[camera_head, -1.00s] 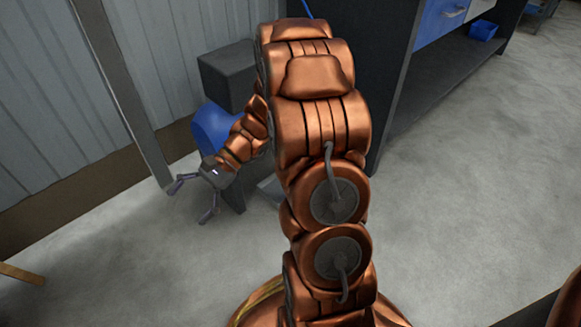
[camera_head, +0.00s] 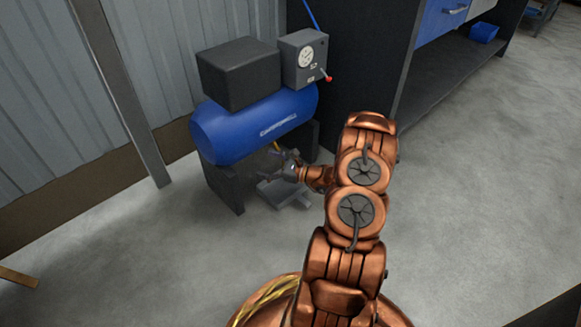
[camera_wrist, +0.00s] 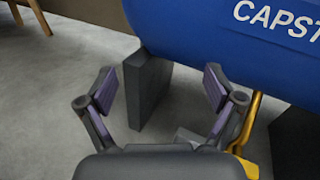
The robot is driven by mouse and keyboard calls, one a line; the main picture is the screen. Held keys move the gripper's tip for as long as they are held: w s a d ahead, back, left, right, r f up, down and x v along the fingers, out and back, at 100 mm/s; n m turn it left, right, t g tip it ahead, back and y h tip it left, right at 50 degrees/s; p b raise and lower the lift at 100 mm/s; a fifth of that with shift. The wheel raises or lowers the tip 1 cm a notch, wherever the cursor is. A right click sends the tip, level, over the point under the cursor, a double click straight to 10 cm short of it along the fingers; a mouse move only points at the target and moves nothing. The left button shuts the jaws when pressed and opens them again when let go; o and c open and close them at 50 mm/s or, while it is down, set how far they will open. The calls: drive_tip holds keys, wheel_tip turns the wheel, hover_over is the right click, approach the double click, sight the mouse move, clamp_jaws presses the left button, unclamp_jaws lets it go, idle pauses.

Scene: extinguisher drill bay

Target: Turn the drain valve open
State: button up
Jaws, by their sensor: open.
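The compressor's blue tank (camera_head: 262,125) lies on dark supports by the wall. A thin yellow part (camera_head: 276,146), which looks like the drain valve's pipe or lever, shows below the tank, mostly hidden behind my gripper (camera_head: 286,162). In the wrist view the yellow part (camera_wrist: 250,124) hangs under the tank (camera_wrist: 230,45), just right of the right finger. Its lower end is partly hidden by that finger and the gripper body. My gripper (camera_wrist: 160,85) is open, with nothing between its fingers. The yellow part is outside the jaws.
A grey tray-like piece (camera_head: 285,190) sits on the floor below my gripper. Dark supports (camera_head: 224,187) flank the space under the tank. A dark box (camera_head: 238,75) and a grey gauge box (camera_head: 304,58) sit above it.

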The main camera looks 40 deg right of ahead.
drive_tip(key=s+d+f+m+t+h+b, duration=0.1)
drive_tip(key=s+d+f+m+h, duration=0.25)
drive_tip(key=d+f, duration=0.25)
drive_tip(key=s+d+f+m+t+h, duration=0.1)
drive_tip(key=s+d+f+m+h, duration=0.3)
drive_tip(key=d, duration=0.3)
drive_tip(key=shift+n, duration=0.45)
drive_tip(key=shift+w+f+b, duration=0.15)
drive_tip(key=shift+w+b, duration=0.5)
drive_tip(key=shift+w, duration=0.85)
drive_tip(key=shift+w+f+b, duration=0.2)
drive_tip(key=shift+w+b, duration=0.45)
drive_tip(key=shift+w, duration=0.85)
drive_tip(key=shift+w+f+b, duration=0.15)
drive_tip(key=shift+w+b, duration=0.5)
drive_tip(key=shift+w, duration=0.85)
drive_tip(key=shift+c, duration=0.3)
drive_tip(key=c, duration=1.1)
